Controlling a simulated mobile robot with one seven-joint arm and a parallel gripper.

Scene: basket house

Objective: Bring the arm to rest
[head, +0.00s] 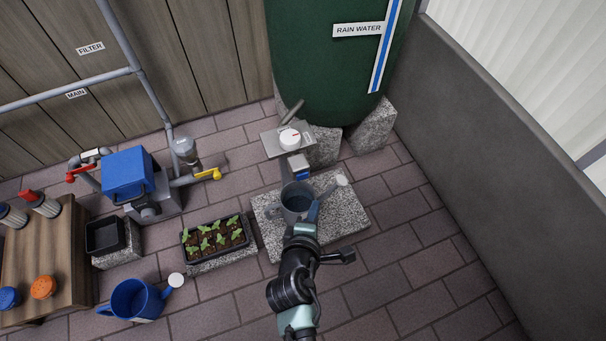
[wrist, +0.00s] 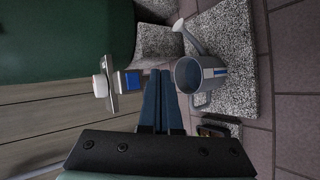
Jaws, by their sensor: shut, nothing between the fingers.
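My gripper (head: 314,208) is at the end of my arm, in front of the grey watering can in the head view. In the wrist view its two blue fingers (wrist: 162,84) lie together, shut, with nothing between them. The grey watering can (head: 292,213) stands upright on a speckled stone slab (head: 345,218). Its open top and spout show in the wrist view (wrist: 219,83), to the right of the fingertips. My gripper partly hides the can in the head view. Whether the fingers touch it I cannot tell.
A white knob (head: 289,138) on a grey plate and the green rain-water tank (head: 320,75) are behind the can. A seedling tray (head: 215,240), blue watering can (head: 135,299) and wooden bench (head: 45,260) are left. Paving (head: 420,265) is clear to the right, before a wall (head: 480,140).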

